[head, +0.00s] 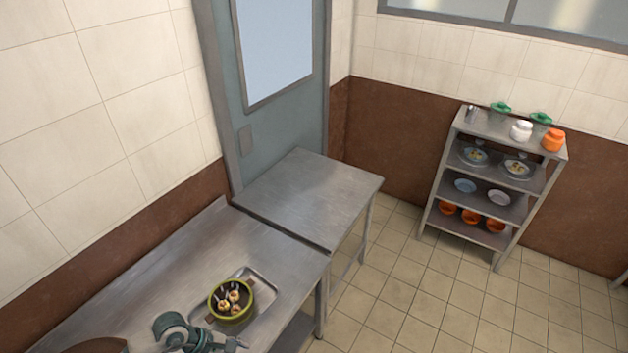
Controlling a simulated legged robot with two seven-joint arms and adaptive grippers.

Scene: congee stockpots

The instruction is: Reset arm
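A teal-grey jointed part, which looks like the end of my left arm, shows at the bottom left of the head view over the steel counter (150,285). My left gripper (232,344) is small and partly cut off by the lower edge, so I cannot tell whether its fingers are open or shut. It is just below a yellow-green pot (216,307) holding several pale round pieces. The pot stands on a metal tray (268,283) and appears apart from the gripper. My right gripper is not in view.
A second steel table (310,195) adjoins the counter, before a grey door (280,120). A shelf rack (436,200) at right holds jars, plates, bowls and orange bowls (470,217). A dark brown rounded thing (95,346) is cut off at bottom left. The tiled floor (400,290) is clear.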

